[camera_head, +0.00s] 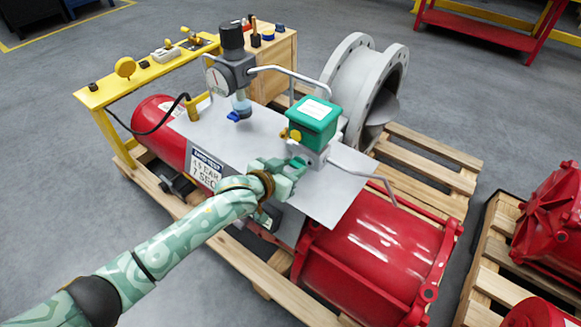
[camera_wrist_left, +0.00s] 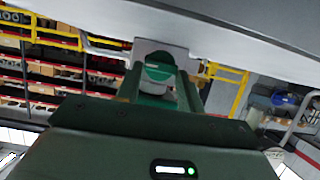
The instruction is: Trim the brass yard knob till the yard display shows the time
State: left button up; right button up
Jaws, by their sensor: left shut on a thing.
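The green box (camera_head: 313,115) sits on a pale block above the grey plate. A brass-yellow knob (camera_head: 295,134) shows on its left side. My left gripper (camera_head: 292,168) is at the pale block just below the green box. In the left wrist view, its fingers (camera_wrist_left: 160,92) are shut on a small round part (camera_wrist_left: 158,73) in front of the pale block (camera_wrist_left: 162,50). Whether this part is the yard knob, I cannot tell. A dark panel (camera_head: 291,222) lies below the plate, partly hidden by my arm; no reading is legible. My right gripper is not in view.
A sign (camera_head: 206,168) reads about 4.5 BAR, 7 SEC. A gauge with a dark regulator (camera_head: 232,68) stands on the plate, with pipes near the green box. Red cylinders (camera_head: 375,252), a grey flanged valve (camera_head: 365,80) and a yellow bench (camera_head: 150,75) surround it.

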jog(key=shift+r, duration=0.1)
pick_arm(q)
jog(key=shift+a+r+n+h+p, duration=0.1)
jog(key=shift+n+h+p, duration=0.2)
jog(key=shift+n+h, duration=0.1)
jog(key=shift+w+a+n+g, duration=0.15)
jog(key=shift+n+g, duration=0.15)
jog(key=shift+n, duration=0.2)
jog(key=shift+f+n+h+b, duration=0.35)
jog(key=shift+n+h+b, duration=0.15)
jog(key=shift+b, duration=0.05)
jog(key=shift+w+a+f+n+g+h+b, duration=0.1)
jog(key=shift+n+g+h+b, duration=0.4)
jog(key=shift+b, duration=0.45)
jog(key=shift+n+b, duration=0.5)
jog(key=shift+b, duration=0.05)
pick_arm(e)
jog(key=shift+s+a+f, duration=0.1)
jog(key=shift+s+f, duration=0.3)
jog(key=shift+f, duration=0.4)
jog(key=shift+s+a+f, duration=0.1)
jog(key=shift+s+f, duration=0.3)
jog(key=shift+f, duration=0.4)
pick_arm(q)
jog(key=shift+r, duration=0.2)
